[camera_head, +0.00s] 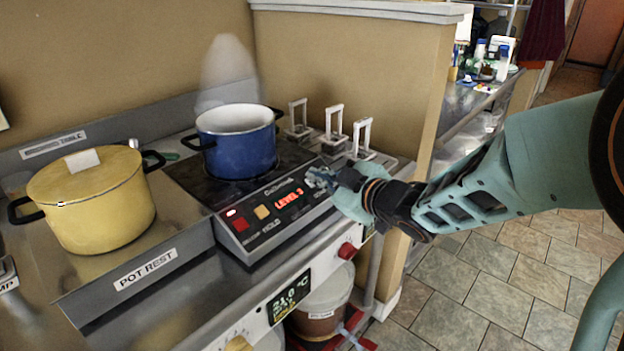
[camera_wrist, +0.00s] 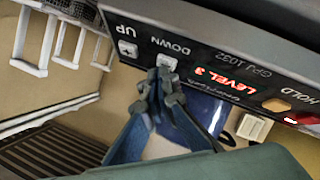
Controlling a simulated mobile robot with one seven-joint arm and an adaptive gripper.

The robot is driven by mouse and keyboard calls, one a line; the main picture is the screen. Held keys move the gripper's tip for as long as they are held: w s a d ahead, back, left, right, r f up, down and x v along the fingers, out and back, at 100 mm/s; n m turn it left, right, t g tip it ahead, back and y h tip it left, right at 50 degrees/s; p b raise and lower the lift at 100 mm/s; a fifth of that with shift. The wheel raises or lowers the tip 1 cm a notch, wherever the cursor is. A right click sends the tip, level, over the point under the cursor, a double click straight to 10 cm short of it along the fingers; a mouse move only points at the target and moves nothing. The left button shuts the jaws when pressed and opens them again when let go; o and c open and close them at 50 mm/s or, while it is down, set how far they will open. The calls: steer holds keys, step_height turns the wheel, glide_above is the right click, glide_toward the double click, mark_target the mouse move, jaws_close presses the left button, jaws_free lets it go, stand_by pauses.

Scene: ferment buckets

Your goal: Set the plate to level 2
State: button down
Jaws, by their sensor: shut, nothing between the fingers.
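The plate (camera_head: 185,178) is a black cooktop with a slanted front panel. Its display (camera_head: 288,200) glows red and reads LEVEL 3; it also shows upside down in the wrist view (camera_wrist: 222,78). In the wrist view the panel has a white DOWN button (camera_wrist: 166,63) and a white UP button (camera_wrist: 128,48). My gripper (camera_head: 318,178) is shut and empty at the panel's right end. Its fingertips (camera_wrist: 164,84) are right by the DOWN button; I cannot tell if they touch it. In the head view my gripper hides these buttons.
A blue pot (camera_head: 238,150) stands on the plate with steam above it. A yellow lidded pot (camera_head: 98,205) sits on the pot rest (camera_head: 150,275) at left. The panel also has a red button (camera_head: 240,224) and an orange button (camera_head: 262,212). White frames (camera_head: 334,122) stand behind.

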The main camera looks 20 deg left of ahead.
steer(key=shift+s+d+r+p, duration=0.1)
steer(key=shift+d+r+p, duration=0.25)
steer(key=shift+r, duration=0.25)
steer(key=shift+a+f, duration=0.1)
steer(key=shift+f, duration=0.1)
steer(key=shift+a+f+b, duration=0.15)
steer(key=shift+f+b, duration=0.05)
steer(key=shift+b, duration=0.1)
steer(key=shift+a+f+b, duration=0.2)
steer(key=shift+f+b, duration=0.25)
stand_by(0.6)
steer(key=shift+r, duration=0.15)
steer(key=shift+d+r+p, duration=0.4)
steer(key=shift+r+p, duration=0.25)
steer(key=shift+p, duration=0.15)
